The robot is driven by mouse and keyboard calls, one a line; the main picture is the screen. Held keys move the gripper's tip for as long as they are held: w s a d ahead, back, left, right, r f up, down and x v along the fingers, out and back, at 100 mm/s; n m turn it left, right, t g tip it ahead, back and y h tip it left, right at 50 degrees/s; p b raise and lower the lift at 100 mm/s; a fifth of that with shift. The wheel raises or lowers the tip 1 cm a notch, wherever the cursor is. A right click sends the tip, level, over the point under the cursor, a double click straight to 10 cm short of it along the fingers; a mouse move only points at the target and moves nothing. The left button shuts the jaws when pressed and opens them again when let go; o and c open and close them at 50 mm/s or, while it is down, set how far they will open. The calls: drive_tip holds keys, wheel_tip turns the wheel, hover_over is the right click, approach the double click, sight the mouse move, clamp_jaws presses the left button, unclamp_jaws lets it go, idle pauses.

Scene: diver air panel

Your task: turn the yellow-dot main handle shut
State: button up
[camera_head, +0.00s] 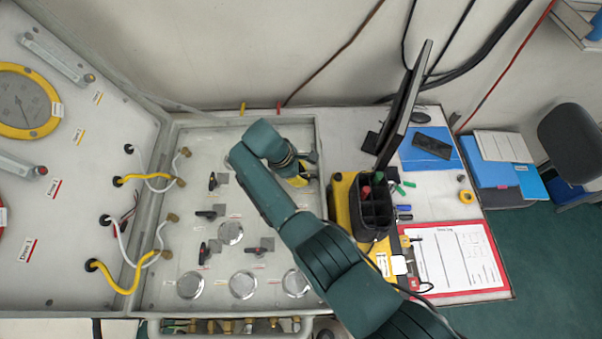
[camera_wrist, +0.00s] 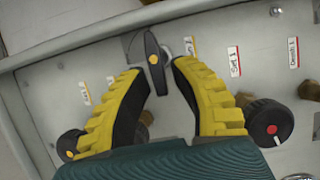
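The yellow-dot main handle is a black lever with a yellow dot (camera_wrist: 154,62) at the top middle of the wrist view. It points nearly up and down in that picture, tilted slightly. My gripper (camera_wrist: 160,72) is open, with one yellow ridged finger on each side of the lever. Gaps show between the lever and both fingertips, so I see no firm contact. In the head view my gripper (camera_head: 300,176) is over the upper right of the grey panel (camera_head: 222,140), and my arm hides the handle there.
A yellow-dot knob (camera_wrist: 70,144) and a red-dot knob (camera_wrist: 268,123) flank my fingers. Several black levers, including one at upper left (camera_head: 215,181), and round gauges (camera_head: 243,285) cover the panel. A black-and-yellow caddy (camera_head: 374,205) and monitor (camera_head: 404,105) stand close right.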

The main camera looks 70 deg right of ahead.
drive_tip(key=shift+w+r, duration=0.1)
drive_tip(key=v, duration=1.2)
